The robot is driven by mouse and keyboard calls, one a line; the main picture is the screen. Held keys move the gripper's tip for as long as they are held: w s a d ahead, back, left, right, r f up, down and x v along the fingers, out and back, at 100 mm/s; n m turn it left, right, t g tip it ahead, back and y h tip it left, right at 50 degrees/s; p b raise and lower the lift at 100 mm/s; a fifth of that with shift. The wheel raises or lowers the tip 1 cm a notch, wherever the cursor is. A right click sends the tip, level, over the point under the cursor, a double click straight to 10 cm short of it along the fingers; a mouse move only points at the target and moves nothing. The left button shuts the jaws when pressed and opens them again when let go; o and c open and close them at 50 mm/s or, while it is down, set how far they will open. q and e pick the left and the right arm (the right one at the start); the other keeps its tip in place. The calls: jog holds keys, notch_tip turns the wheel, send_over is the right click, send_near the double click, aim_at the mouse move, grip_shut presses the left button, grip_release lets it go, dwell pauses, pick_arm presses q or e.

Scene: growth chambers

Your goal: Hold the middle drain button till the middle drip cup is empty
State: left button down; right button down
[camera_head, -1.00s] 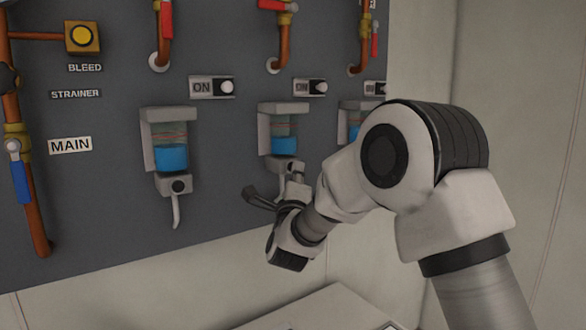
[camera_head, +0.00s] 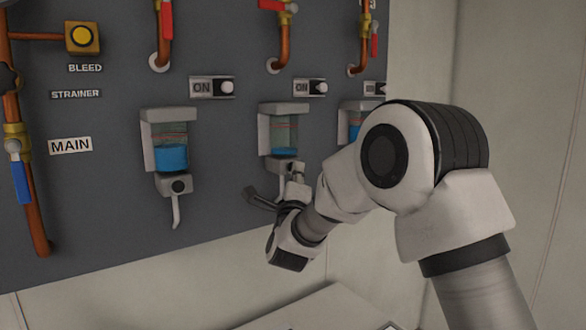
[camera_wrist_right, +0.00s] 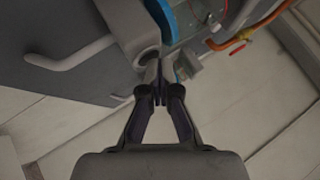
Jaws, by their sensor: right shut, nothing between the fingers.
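The middle drip cup (camera_head: 284,135) hangs on the grey panel, clear-walled, with a shallow layer of blue liquid at its bottom. Its drain block (camera_head: 284,165) sits just below, partly hidden by my right gripper (camera_head: 268,199). The middle drain button is hidden in the head view. In the right wrist view my right gripper (camera_wrist_right: 158,90) is shut and empty, its fingertips against or very close to the round button recess (camera_wrist_right: 150,56) on the drain block. I cannot tell how far the button is pressed. My left gripper is not in view.
The left drip cup (camera_head: 171,150) holds more blue liquid, with its own drain button (camera_head: 178,186) and spout. The right cup (camera_head: 352,122) is partly behind my arm. ON switches (camera_head: 212,87), copper pipes and a blue-handled MAIN valve (camera_head: 20,182) are on the panel.

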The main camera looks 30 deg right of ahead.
jog(key=shift+s+b, duration=0.75)
jog(key=shift+b, duration=0.05)
jog(key=s+b, duration=0.2)
jog(key=s, duration=0.1)
jog(key=s+b, duration=0.1)
jog(key=s, duration=0.1)
jog(key=shift+d, duration=0.25)
dwell(0.4)
